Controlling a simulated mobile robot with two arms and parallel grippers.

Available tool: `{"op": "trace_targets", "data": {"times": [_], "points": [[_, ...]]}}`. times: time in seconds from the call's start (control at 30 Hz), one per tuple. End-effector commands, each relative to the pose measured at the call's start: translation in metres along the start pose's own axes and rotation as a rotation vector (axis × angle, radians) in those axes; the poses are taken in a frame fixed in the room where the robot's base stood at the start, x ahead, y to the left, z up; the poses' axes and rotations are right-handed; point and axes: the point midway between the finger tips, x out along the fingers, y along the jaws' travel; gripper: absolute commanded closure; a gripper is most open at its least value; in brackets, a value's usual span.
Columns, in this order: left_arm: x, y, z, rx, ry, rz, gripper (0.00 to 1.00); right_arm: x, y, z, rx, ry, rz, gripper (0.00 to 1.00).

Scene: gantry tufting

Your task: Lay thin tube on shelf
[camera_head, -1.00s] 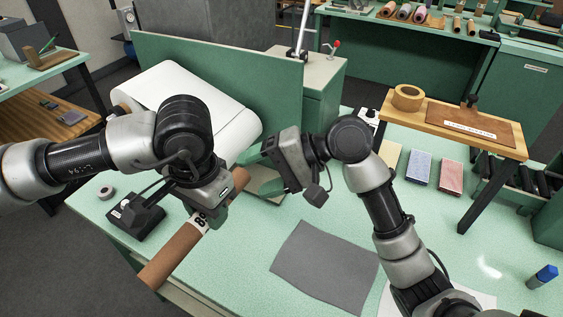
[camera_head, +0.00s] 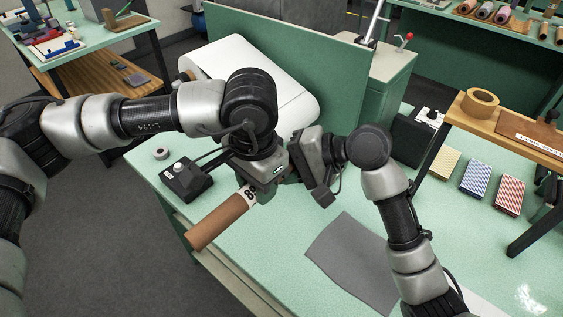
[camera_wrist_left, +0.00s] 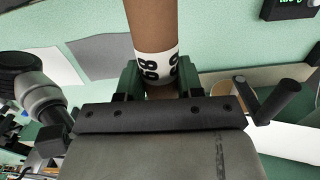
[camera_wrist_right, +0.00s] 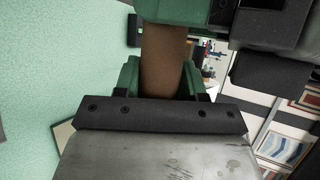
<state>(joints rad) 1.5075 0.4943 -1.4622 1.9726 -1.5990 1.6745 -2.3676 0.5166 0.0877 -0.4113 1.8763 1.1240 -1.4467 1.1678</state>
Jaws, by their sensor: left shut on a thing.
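The thin tube is a brown cylinder (camera_head: 220,222) with a white number label, held tilted over the green bench's near-left edge. My left gripper (camera_head: 272,178) is shut on it beside the label; the left wrist view shows the tube (camera_wrist_left: 150,25) between its green fingers. My right gripper (camera_head: 300,165) is close beside the left one. In the right wrist view the tube (camera_wrist_right: 165,60) lies between its fingers; whether they grip it is unclear. A raised wooden shelf (camera_head: 458,118) on dark legs stands at the right. A lower wooden shelf (camera_head: 95,75) is under the left table.
A tape roll (camera_head: 481,101) and a brown pad (camera_head: 540,136) lie on the raised shelf. A black control box (camera_head: 188,184), a grey cloth (camera_head: 350,262) and several coloured blocks (camera_head: 476,177) lie on the bench. A green upright panel (camera_head: 290,70) stands behind the arms.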

Motion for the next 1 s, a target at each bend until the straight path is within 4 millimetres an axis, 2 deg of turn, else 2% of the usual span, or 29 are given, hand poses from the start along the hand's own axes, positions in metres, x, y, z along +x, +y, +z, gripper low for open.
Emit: {"op": "trace_targets", "data": {"times": [0.03,0.13,0.17,0.2,0.37,0.63,0.73,0.87,1.0], "points": [[-0.001,0.001,0.000,0.004,0.003,0.002,0.92,0.001,0.000,0.001,-0.001,-0.002,-0.001,0.72],[0.000,0.001,0.000,0.004,0.003,0.002,0.92,0.001,-0.001,0.001,-0.001,-0.003,-0.001,0.87],[0.000,0.001,0.000,0.004,0.003,0.003,0.92,0.001,-0.001,0.001,-0.001,-0.003,-0.001,0.87],[0.000,0.001,0.000,0.004,0.003,0.003,0.58,0.001,-0.001,0.001,-0.002,-0.003,-0.002,0.91],[0.000,0.001,0.000,0.003,0.002,0.002,0.34,0.000,-0.001,0.001,-0.001,-0.002,-0.002,0.91],[-0.001,0.001,0.000,0.002,0.001,0.001,0.34,0.000,-0.001,0.000,-0.001,-0.001,-0.001,0.91],[-0.008,0.000,-0.001,0.001,0.003,0.001,0.34,0.000,-0.001,0.000,-0.001,-0.001,-0.001,0.91],[-0.028,0.000,-0.001,0.002,0.004,0.000,0.34,0.000,-0.001,0.000,-0.001,-0.001,-0.001,0.91],[-0.059,0.000,-0.001,0.001,0.006,0.000,0.34,0.000,-0.001,0.000,0.000,-0.001,-0.001,0.91]]}}
